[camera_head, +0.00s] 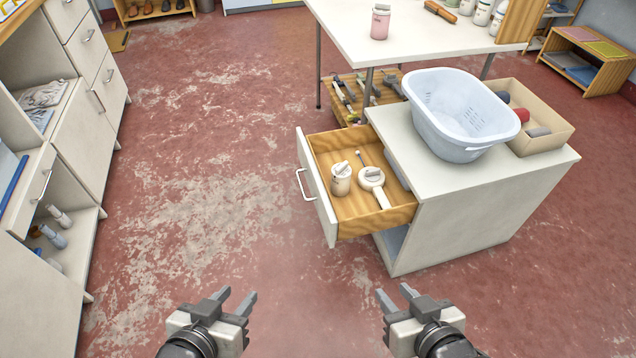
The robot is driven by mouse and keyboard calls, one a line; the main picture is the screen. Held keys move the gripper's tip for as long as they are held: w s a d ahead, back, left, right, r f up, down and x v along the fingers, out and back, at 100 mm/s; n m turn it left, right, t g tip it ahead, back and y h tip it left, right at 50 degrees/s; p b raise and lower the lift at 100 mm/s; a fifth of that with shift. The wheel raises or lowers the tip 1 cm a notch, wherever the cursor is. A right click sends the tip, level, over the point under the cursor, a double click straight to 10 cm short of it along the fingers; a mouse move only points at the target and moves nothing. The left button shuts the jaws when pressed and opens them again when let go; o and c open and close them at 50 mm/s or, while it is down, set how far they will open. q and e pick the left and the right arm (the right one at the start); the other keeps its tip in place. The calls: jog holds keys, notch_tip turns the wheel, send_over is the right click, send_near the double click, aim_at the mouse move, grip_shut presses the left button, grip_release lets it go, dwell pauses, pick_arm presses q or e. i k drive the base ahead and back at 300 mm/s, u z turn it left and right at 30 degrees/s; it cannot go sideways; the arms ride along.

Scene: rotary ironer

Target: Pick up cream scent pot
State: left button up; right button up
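A small cream pot (341,180) with a label and a lid, likely the cream scent pot, stands in the open drawer (377,222). Right beside it in the drawer is a cream round object with a handle (372,181). My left gripper (236,298) is open and empty, low over the floor, left of and nearer than the drawer. My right gripper (394,295) is open and empty, nearer than the drawer. Both are apart from the pot.
The white cabinet (460,215) carries a pale blue basin (460,120) and a cardboard box (545,138). A white table (415,40) with a pink pot (380,22) stands behind. A shelf cabinet (70,150) lines the left. The red floor (210,150) between is clear.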

aim_at(339, 188)
jog(key=z, duration=1)
jog(key=k, duration=0.15)
jog(key=u, duration=1.55)
jog(key=i, duration=1.1)
jog(key=z, duration=0.2)
